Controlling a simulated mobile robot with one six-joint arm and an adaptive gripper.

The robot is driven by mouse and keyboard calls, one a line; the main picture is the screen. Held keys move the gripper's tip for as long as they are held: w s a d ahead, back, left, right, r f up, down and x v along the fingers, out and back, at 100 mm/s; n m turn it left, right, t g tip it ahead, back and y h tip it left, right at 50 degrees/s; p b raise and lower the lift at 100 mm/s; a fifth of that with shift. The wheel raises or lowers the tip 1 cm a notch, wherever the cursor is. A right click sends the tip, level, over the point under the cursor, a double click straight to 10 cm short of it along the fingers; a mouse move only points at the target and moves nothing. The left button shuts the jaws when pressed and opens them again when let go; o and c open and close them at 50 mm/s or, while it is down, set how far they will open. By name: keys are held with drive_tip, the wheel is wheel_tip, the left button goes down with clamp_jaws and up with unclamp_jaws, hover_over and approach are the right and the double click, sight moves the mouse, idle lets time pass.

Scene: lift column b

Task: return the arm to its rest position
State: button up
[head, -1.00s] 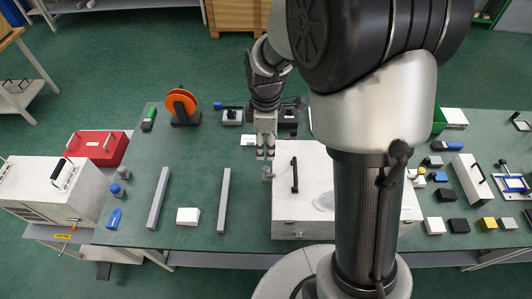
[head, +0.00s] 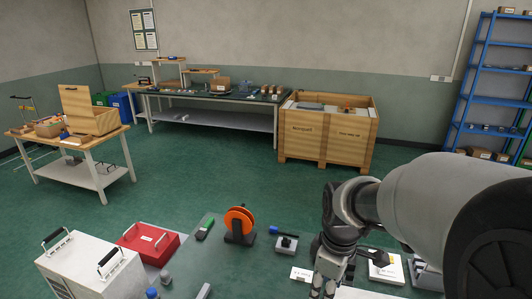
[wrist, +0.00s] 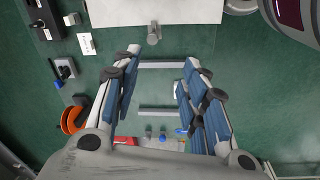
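My gripper (head: 326,292) hangs fingers-down over the green bench at the bottom of the head view, just right of the orange reel. In the wrist view my gripper (wrist: 162,58) has its two blue-padded fingers spread wide apart, with nothing between them. My arm reaches in from the right of the head view, bent at the wrist. Below the fingers, the wrist view shows bench top and two grey bars (wrist: 170,112). The fingertips are partly cut off by the head view's lower edge.
On the bench are the orange reel (head: 239,222), a red case (head: 148,243), a white-topped box (head: 88,265) and a small block with a blue-handled part (head: 286,244). A white box (wrist: 185,12) lies near the fingertips. A wooden crate (head: 328,135) and blue shelf (head: 490,90) stand far behind.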

drive_tip(key=s+r+m+t+b, duration=0.1)
drive_tip(key=s+r+m+b, duration=0.1)
drive_tip(key=s+m, duration=0.3)
drive_tip(key=s+r+m+t+b, duration=0.1)
drive_tip(key=s+m, duration=0.5)
drive_tip(key=s, duration=0.6)
drive_tip(key=shift+s+r+t+b, duration=0.4)
drive_tip(key=shift+t+b, duration=0.4)
